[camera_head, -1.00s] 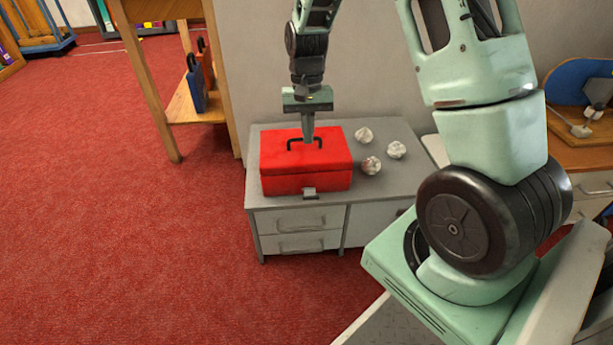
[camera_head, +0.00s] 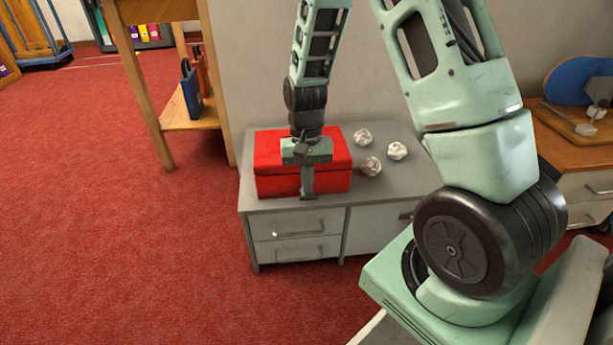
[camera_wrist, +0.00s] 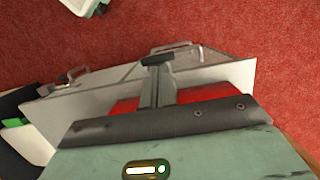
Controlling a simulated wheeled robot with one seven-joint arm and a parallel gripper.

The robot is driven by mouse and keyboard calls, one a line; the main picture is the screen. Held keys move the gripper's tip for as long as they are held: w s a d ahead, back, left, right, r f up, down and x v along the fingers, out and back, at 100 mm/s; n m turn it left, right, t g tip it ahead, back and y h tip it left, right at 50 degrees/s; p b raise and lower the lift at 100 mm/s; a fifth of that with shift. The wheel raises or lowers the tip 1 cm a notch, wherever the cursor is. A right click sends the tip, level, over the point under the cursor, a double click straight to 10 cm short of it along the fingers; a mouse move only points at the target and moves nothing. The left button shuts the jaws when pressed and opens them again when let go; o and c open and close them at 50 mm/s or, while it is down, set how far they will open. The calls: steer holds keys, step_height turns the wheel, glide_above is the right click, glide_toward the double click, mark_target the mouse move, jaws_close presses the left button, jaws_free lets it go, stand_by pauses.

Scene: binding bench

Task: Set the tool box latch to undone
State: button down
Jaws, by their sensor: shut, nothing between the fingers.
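The red tool box (camera_head: 337,160) stands closed on the grey cabinet top in the head view. In the wrist view a red strip of it (camera_wrist: 207,94) shows behind the fingers. My gripper (camera_head: 307,193) is shut and empty, pointing down at the middle of the box's front face; its fingertips also show in the wrist view (camera_wrist: 158,62). The fingers cover the spot of the front latch, so the latch and its state are hidden. I cannot tell whether the fingers touch it. The lid handle is hidden behind my gripper.
The grey cabinet (camera_head: 390,188) has drawers with bar handles (camera_head: 299,231) below the box. Three crumpled paper balls, one of them here (camera_head: 371,166), lie right of the box. A wooden table (camera_head: 140,95) stands left, a wooden desk (camera_head: 570,150) right. Red carpet lies open at left.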

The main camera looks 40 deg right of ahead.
steer(key=shift+s+a+f+p, duration=0.5)
steer(key=shift+s+f, duration=0.2)
steer(key=shift+s, duration=0.1)
